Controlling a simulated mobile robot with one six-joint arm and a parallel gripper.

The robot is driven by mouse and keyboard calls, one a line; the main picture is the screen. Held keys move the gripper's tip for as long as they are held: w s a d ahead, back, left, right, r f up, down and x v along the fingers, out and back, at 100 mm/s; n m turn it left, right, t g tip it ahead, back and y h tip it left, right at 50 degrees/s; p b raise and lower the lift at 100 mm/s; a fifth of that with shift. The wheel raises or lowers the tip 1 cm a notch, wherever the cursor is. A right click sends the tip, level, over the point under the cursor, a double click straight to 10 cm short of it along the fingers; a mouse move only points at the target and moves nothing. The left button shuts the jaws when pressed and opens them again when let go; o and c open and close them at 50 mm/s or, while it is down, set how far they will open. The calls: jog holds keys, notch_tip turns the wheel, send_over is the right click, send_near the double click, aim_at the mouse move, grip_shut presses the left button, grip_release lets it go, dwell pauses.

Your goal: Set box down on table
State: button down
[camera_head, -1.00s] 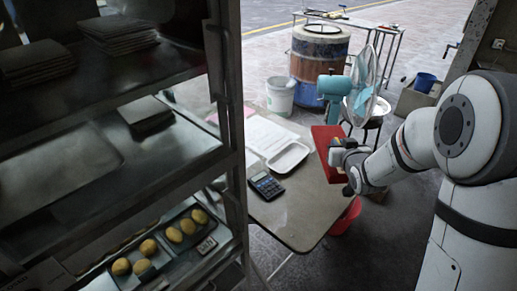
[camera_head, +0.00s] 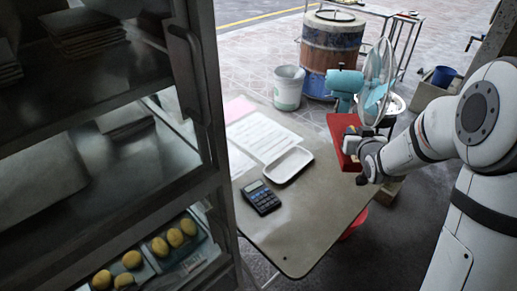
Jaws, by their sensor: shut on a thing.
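The red box (camera_head: 339,128) shows at the far right corner of the table, partly hidden by my gripper. My gripper (camera_head: 352,143) is shut on the box from its right side. The grey-brown table (camera_head: 315,215) stands in the middle of the view. I cannot tell whether the box touches the tabletop or is held just above or beyond its edge. The fingertips are small and partly hidden.
The table carries a calculator (camera_head: 262,197), a white tray (camera_head: 287,165) and papers (camera_head: 259,134). Its front right part is clear. A glass cabinet with buns (camera_head: 175,237) stands at the left. A teal fan (camera_head: 375,95), white bucket (camera_head: 288,88) and barrel (camera_head: 332,52) stand behind.

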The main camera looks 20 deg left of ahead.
jog(key=shift+w+d+f+b, duration=0.25)
jog(key=shift+w+f+b, duration=0.2)
jog(key=shift+f+b, duration=0.25)
jog(key=shift+s+f, duration=0.15)
jog(key=shift+f, duration=0.2)
jog(key=b, duration=0.9)
send_over(336, 190)
notch_tip(336, 190, down, 8)
jog(key=shift+d+f, duration=0.1)
jog(key=shift+f, duration=4.8)
jog(key=shift+f+b, duration=0.1)
jog(key=shift+b, duration=0.2)
jog(key=shift+f, duration=0.15)
jog(key=c, duration=1.5)
grip_release()
